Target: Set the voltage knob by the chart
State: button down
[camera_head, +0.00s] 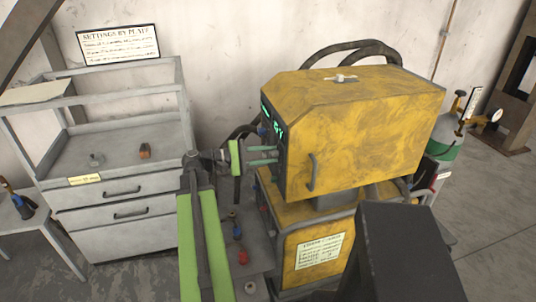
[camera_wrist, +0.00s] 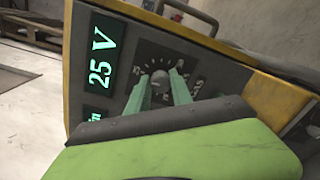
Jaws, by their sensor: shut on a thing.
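A yellow machine (camera_head: 365,120) stands at the centre, with its control panel on the left side. In the wrist view the panel's green display (camera_wrist: 101,60) reads "25 V". To its right is a round dark knob (camera_wrist: 160,80) with a scale of marks around it. My gripper (camera_wrist: 161,78) has its two green fingers on either side of this knob, shut on it. In the head view my gripper (camera_head: 262,155) reaches the panel from the left; the knob is hidden there. The settings chart (camera_head: 118,45) hangs on the back wall; its lines are too small to read.
A second, lower display (camera_wrist: 91,115) is partly cut off. A grey tool cart (camera_head: 120,190) with drawers stands left, with small items on top. A yellow lower unit (camera_head: 320,245) bears a label. A gas cylinder (camera_head: 450,135) stands behind right.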

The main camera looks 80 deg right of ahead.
jog(key=shift+m, duration=0.5)
jog(key=c, duration=1.1)
grip_release()
jog(key=p+v, duration=0.1)
jog(key=v, duration=1.6)
jog(key=shift+w+a, duration=0.1)
jog(key=shift+w, duration=0.15)
